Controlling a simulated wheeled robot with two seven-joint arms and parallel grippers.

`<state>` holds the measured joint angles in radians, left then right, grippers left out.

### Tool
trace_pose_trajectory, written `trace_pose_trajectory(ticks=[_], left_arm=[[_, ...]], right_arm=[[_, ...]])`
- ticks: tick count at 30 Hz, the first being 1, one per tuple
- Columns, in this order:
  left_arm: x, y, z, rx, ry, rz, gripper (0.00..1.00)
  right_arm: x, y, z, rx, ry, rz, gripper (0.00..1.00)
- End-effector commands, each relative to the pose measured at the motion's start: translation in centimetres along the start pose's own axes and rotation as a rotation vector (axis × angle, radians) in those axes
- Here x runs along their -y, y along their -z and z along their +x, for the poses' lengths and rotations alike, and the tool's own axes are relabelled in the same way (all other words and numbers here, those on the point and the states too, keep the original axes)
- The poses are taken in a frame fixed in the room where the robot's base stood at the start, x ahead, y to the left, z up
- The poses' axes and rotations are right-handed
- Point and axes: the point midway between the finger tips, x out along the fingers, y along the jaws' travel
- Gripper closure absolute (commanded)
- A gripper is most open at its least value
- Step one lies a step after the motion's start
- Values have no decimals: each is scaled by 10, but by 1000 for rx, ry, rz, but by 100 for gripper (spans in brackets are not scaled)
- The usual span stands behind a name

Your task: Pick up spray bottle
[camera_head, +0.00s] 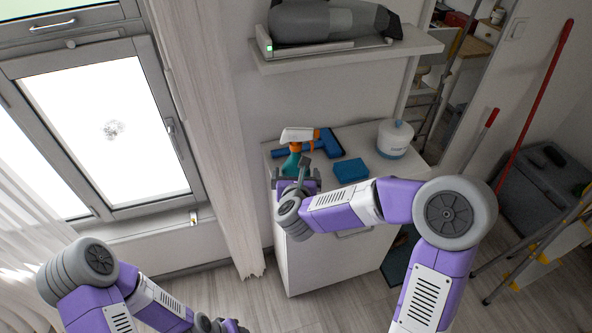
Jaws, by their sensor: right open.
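The spray bottle (291,160) stands upright on the white cabinet top (378,166), near its left front edge. It has a green body and a white and orange spray head. My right gripper (297,174) is open just in front of the bottle, its fingers close to the lower body. The gripper hides the bottle's base, and I cannot tell whether the fingers touch it. My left gripper (230,326) is low at the bottom edge of the view, away from the cabinet and mostly cut off.
A blue-headed tool (328,144) lies behind the bottle. A blue sponge (350,170) and a white round container (395,138) are to its right. A wall shelf (345,50) with a grey handheld device hangs above. A curtain (215,120) borders the left side.

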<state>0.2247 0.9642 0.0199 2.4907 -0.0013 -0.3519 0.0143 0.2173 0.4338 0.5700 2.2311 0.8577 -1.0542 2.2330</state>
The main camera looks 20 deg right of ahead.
Motion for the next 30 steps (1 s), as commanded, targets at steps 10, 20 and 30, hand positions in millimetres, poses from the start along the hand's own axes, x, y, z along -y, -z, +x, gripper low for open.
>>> trace_pose_trajectory(ticks=[10,20,30], left_arm=[[1,0,2,0,0,0,57],[1,0,2,0,0,0,57],[1,0,2,0,0,0,57]], right_arm=[[0,-1,18,1,-1,-1,0],[0,0,17,1,-1,-2,43],[-1,-2,17,5,-2,-1,70]])
